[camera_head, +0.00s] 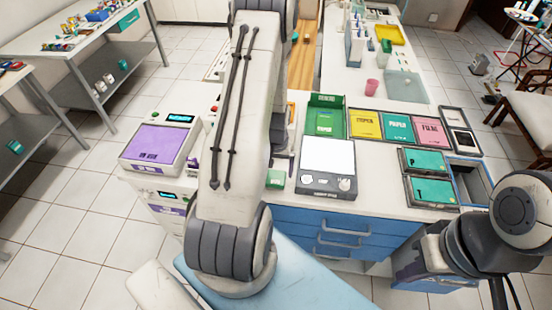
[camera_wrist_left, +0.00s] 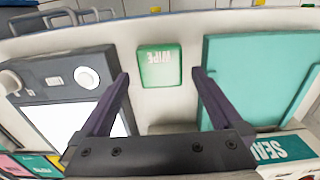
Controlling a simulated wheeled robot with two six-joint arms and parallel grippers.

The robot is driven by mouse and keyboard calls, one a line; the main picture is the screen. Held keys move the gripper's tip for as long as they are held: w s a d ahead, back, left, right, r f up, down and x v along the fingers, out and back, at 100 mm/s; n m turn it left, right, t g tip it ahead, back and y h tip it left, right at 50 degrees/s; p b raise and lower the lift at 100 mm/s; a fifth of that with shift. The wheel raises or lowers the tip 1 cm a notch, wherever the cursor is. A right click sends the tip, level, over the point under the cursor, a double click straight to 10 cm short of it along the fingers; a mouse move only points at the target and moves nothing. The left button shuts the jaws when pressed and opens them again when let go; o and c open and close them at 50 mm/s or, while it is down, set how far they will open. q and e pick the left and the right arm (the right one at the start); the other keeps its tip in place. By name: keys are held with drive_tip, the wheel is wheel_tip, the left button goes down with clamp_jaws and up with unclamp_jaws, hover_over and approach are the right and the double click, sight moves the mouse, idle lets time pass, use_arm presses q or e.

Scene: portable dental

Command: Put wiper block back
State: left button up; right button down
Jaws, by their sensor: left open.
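The wiper block is a small green block marked "WIPE" (camera_wrist_left: 159,68), lying on the white counter in the left wrist view. It also shows as a small green block in the head view (camera_head: 275,179), just right of my left arm. My left gripper (camera_wrist_left: 160,74) is open, its two dark fingers spread on either side of the block, with gaps on both sides. I cannot tell the fingers' height over the counter. A green open tray (camera_head: 325,119) stands behind the white-topped device. My right arm shows at the lower right, but its fingers do not.
The white-topped device (camera_head: 327,164) lies beside the block, close to one finger; a teal panel (camera_wrist_left: 252,70) lies on the other side. Yellow, teal and pink trays (camera_head: 397,128) line the counter behind. My left arm hides part of the counter. Blue drawers (camera_head: 340,228) front it.

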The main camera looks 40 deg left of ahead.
sight(276, 178)
use_arm(q)
wheel_tip(276, 178, up, 8)
drive_tip(key=b, duration=0.1)
drive_tip(key=d+r+m, duration=0.3)
drive_tip(key=d+r, duration=0.1)
drive_tip(key=d, duration=0.5)
drive_tip(key=d+r+m, duration=0.3)
drive_tip(key=d+r, duration=0.2)
drive_tip(key=d, duration=0.4)
drive_tip(key=s+d+r+m, duration=0.3)
drive_tip(key=s+d, duration=0.3)
drive_tip(key=s, duration=0.2)
drive_tip(key=s+d+r+m+h, duration=0.1)
drive_tip(key=s+d+r+m, duration=0.2)
drive_tip(key=s+d, duration=0.3)
drive_tip(key=shift+s+d+r+m, duration=0.4)
drive_tip(key=shift+s+m, duration=0.4)
drive_tip(key=shift+s, duration=0.35)
drive_tip(key=shift+f, duration=0.1)
